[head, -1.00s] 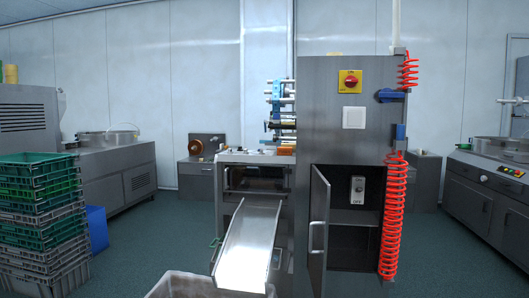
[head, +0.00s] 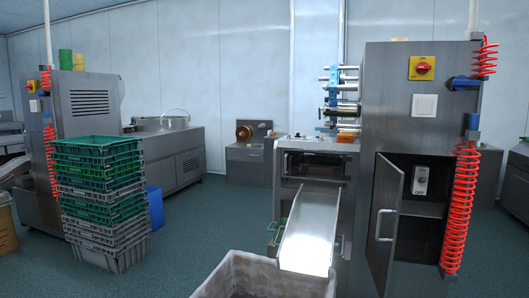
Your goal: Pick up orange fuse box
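A small orange item (head: 345,138) lies on the bed of the wrapping machine, just left of the tall steel cabinet (head: 392,120). It is too small to tell whether it is the orange fuse box. No other thing that is clearly an orange fuse box shows. The cabinet's lower door (head: 388,210) stands open, and a grey switch box (head: 420,181) marked OFF is inside. My gripper is not in view.
A steel chute (head: 310,225) slopes down toward a grey bin (head: 250,268) in front. Stacked green and grey crates (head: 100,190) stand at left, before another machine (head: 90,105). A red coiled hose (head: 460,210) hangs on the cabinet. Floor between crates and bin is clear.

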